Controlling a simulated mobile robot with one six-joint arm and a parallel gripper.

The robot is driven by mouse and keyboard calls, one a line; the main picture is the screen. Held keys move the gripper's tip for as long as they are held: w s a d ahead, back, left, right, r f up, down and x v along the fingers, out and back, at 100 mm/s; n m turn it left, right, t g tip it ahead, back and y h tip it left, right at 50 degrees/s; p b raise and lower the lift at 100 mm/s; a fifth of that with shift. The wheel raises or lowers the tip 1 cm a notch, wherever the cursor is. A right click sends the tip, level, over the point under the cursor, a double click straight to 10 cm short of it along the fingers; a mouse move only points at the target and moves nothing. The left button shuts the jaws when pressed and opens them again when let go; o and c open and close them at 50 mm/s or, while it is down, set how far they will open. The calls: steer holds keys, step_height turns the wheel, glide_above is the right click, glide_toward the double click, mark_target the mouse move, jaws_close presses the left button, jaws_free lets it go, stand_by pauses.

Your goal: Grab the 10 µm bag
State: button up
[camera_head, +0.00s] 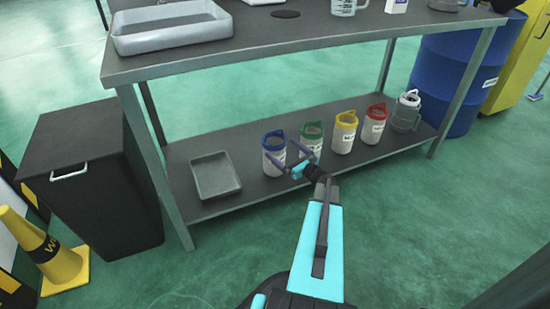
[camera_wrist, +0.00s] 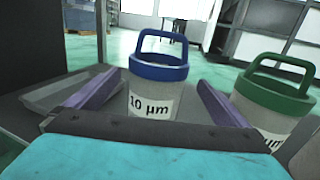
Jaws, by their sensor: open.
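The 10 µm bag (camera_wrist: 155,88) is a pale cylinder with a blue rim and blue handle. Its label reads "10 µm" in the wrist view. It stands upright on the lower shelf (camera_head: 250,199), where it also shows in the head view (camera_head: 273,158). My gripper (camera_head: 287,153) is open and empty. In the wrist view its two purple fingers (camera_wrist: 160,92) point toward the blue-rimmed bag, one on each side of it in the picture. I cannot tell whether the bag is between the fingers or just beyond them. The bag's lower part is hidden behind my gripper.
A green-rimmed bag (camera_head: 311,141) stands close to the right. Yellow (camera_head: 344,137), red (camera_head: 373,128) and white (camera_head: 406,115) ones follow along the shelf. A grey tray (camera_head: 215,176) lies to the left. The tabletop (camera_head: 290,32) overhangs the shelf. A blue drum (camera_head: 452,75) stands at right.

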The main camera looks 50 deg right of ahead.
mark_target(274, 143)
steer(key=shift+w, duration=0.45)
steer(key=shift+w+d+r+b, duration=0.1)
steer(key=shift+w+b, duration=0.6)
steer(key=shift+w, duration=0.65)
steer(key=shift+w+d+r+b, duration=0.1)
steer(key=shift+w+b, duration=0.6)
steer(key=shift+w, duration=0.6)
steer(key=c, duration=1.5)
steer(key=shift+c, duration=0.2)
